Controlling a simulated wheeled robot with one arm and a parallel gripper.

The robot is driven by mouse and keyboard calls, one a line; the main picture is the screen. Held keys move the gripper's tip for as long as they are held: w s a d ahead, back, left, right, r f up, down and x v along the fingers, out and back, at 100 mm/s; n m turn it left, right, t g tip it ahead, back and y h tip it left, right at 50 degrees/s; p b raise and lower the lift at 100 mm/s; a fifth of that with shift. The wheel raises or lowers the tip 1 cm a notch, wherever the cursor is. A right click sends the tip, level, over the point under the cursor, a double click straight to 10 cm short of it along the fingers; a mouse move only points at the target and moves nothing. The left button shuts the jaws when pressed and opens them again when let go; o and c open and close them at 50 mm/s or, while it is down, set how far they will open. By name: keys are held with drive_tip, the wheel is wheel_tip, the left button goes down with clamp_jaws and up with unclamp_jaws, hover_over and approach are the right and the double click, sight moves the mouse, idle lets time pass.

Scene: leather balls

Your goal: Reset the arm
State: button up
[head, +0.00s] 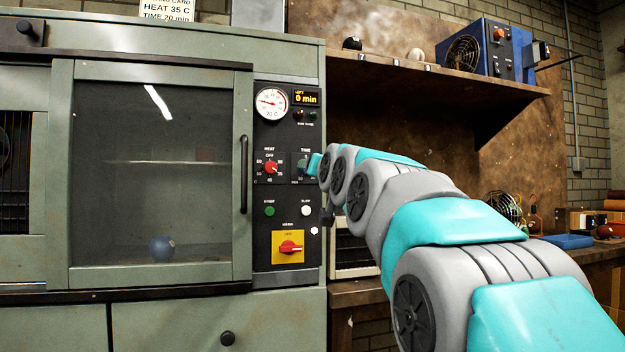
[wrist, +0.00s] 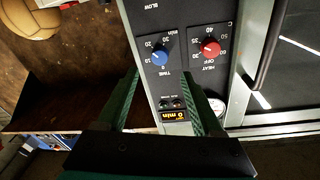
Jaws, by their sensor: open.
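My arm (head: 415,200) reaches from the lower right towards the control panel of a green cabinet. My gripper (wrist: 165,85) is open, with its two green fingers apart and no object between them. In the head view its end (head: 314,165) is beside the TIME knob and partly hides it. The wrist view, turned over, shows the blue TIME knob (wrist: 160,57) beyond the fingertips and the red HEAT knob (wrist: 209,47) beside it. I cannot tell whether a finger touches the panel. The display (head: 306,98) reads 0 min.
A blue ball (head: 162,249) lies behind the cabinet's closed glass door, which has a dark handle (head: 244,174). A shelf (head: 440,75) at the upper right holds a dark ball (head: 352,43), a pale ball (head: 416,54) and a blue fan unit (head: 485,48). A tan ball (wrist: 30,18) shows in the wrist view.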

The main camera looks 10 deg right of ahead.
drive_tip(key=s+f+n+g, duration=0.1)
drive_tip(key=s+f+g, duration=0.3)
drive_tip(key=f, duration=0.8)
drive_tip(key=s+a+f+g, duration=0.1)
drive_tip(key=s+f+g, duration=0.2)
drive_tip(key=s+f, duration=0.55)
drive_tip(key=s+f+n+g, duration=0.1)
drive_tip(key=s+f+g, duration=0.15)
drive_tip(key=f, duration=1.15)
drive_tip(key=s+f+g, duration=0.3)
drive_tip(key=s+f, duration=0.4)
drive_tip(key=s, duration=0.3)
drive_tip(key=s+f+g, duration=0.4)
drive_tip(key=s+f, duration=0.3)
drive_tip(key=s, duration=0.4)
drive_tip(key=s+f+n+g, duration=0.1)
drive_tip(key=s+f+g, duration=0.3)
drive_tip(key=s+f, duration=0.4)
drive_tip(key=s, duration=0.3)
drive_tip(key=shift+s+d+h, duration=0.2)
drive_tip(key=shift+d+h, duration=0.1)
drive_tip(key=shift+d, duration=0.1)
drive_tip(key=shift+f, duration=0.1)
